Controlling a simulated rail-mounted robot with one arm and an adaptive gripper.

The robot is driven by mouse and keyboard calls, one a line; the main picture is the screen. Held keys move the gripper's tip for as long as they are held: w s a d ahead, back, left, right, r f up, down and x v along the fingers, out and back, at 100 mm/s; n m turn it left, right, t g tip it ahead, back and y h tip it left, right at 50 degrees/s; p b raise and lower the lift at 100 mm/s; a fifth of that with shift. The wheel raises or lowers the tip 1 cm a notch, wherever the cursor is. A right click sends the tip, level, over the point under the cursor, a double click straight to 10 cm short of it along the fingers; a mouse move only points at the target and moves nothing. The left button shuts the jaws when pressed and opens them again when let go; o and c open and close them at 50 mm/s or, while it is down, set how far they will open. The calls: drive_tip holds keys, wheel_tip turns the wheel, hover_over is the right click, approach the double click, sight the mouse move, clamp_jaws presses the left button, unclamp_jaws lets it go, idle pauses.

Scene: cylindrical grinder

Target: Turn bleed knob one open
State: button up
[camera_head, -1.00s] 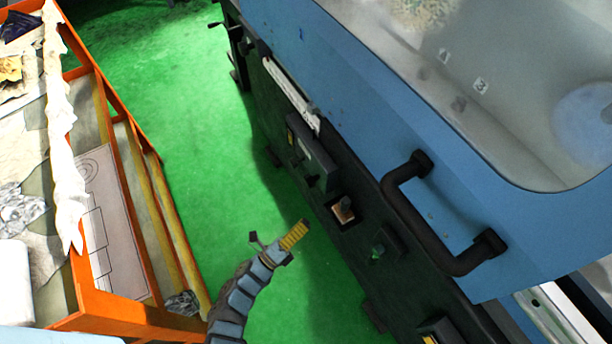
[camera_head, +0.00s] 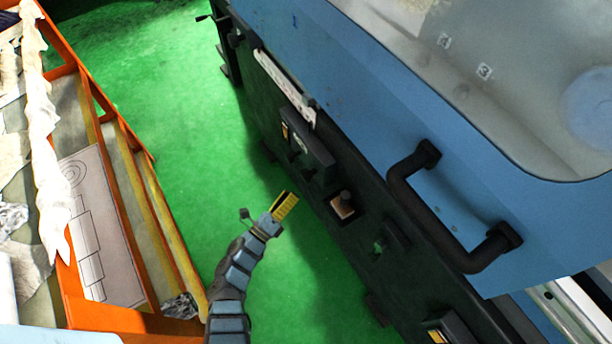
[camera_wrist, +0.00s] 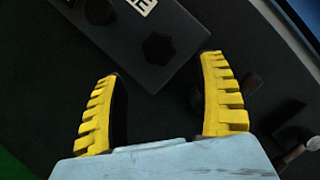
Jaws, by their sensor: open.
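The dark control box (camera_head: 306,140) on the machine's front carries black knobs. In the wrist view, one star-shaped black knob (camera_wrist: 158,47) lies just past and between my fingertips, and a second knob (camera_wrist: 100,11) sits farther up left on the same box. Which of them is bleed knob one, I cannot tell. My gripper (camera_wrist: 162,66) is open, its yellow ridged fingers spread wide with nothing between them. In the head view, my gripper (camera_head: 286,204) is over the green floor, to the left of the machine front and below the box in the picture. It appears apart from the knobs.
A black knob (camera_head: 346,196) stands by a beige plate, with a green control (camera_head: 379,246) lower right. The thick black door handle (camera_head: 450,215) juts from the blue cover. An orange cart (camera_head: 105,315) stands at left. Green floor (camera_head: 190,100) lies open between.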

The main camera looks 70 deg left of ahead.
sight(304, 179)
drive_tip(key=x, duration=0.8)
drive_tip(key=shift+w+b, duration=0.15)
drive_tip(key=shift+b, duration=0.25)
drive_tip(key=c, duration=1.2)
